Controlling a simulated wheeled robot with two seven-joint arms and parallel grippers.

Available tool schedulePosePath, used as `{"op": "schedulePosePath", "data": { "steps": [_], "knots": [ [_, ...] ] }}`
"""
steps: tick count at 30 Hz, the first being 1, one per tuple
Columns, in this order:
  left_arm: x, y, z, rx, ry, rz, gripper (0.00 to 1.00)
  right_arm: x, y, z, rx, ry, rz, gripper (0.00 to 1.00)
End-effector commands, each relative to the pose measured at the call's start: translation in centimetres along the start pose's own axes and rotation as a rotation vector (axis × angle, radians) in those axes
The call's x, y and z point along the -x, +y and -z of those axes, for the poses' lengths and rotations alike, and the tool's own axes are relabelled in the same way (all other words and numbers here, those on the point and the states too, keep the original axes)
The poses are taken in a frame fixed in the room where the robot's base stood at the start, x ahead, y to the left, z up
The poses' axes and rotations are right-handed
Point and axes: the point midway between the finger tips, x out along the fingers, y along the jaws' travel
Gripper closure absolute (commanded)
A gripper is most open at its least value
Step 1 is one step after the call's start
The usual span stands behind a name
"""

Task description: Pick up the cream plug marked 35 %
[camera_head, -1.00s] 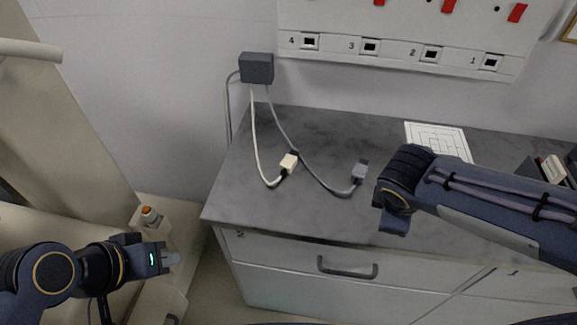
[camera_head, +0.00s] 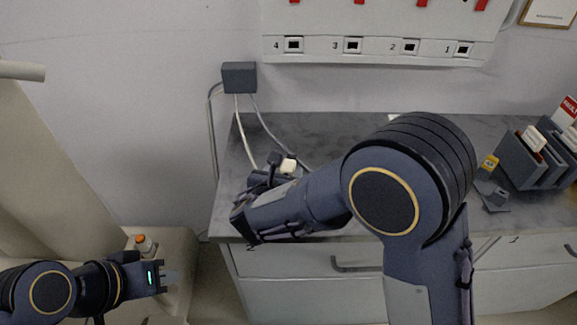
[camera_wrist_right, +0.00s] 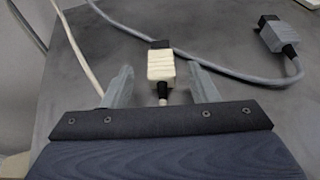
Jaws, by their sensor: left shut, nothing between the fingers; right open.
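The cream plug (camera_wrist_right: 160,67) lies on the grey worktop (camera_head: 320,126) at the end of a pale cable. In the right wrist view it sits between the two fingers of my right gripper (camera_wrist_right: 160,72), which is open with a gap on each side. No marking can be read on it. In the head view the cream plug (camera_head: 288,166) shows just beyond my right gripper (camera_head: 268,172), which is largely hidden by its own wrist. My left gripper (camera_head: 168,277) is shut and empty, low at the left, away from the worktop.
A grey plug (camera_wrist_right: 275,37) on a grey cable lies to the right of the cream one. Both cables hang from a dark wall box (camera_head: 239,77). A panel with numbered sockets (camera_head: 352,45) is on the wall. Dark holders (camera_head: 520,160) with cards stand at the right.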

Motion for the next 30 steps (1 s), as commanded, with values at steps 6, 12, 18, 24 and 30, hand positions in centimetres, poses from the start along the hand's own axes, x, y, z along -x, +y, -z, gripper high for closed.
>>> {"op": "schedulePosePath", "data": {
  "steps": [6,12,18,24,30],
  "knots": [
    [0.2,0.1,0.1,0.0,0.0,0.0,1.0,-2.8,-0.1,0.0,-0.002,0.002,0.002,0.46],
    [0.2,0.1,0.1,0.0,0.0,0.0,1.0,-3.0,-0.1,0.0,-0.002,0.001,0.001,0.46],
    [0.2,0.1,0.1,0.0,0.0,0.0,1.0,-3.0,-0.1,0.0,-0.003,0.001,0.001,0.65],
    [0.2,0.1,0.1,0.0,0.0,0.0,1.0,-3.0,-0.1,0.0,-0.003,0.001,0.001,0.91],
    [0.2,0.1,0.1,0.0,0.0,0.0,1.0,-3.0,-0.1,0.0,-0.003,0.001,0.001,0.95]
  ]
}}
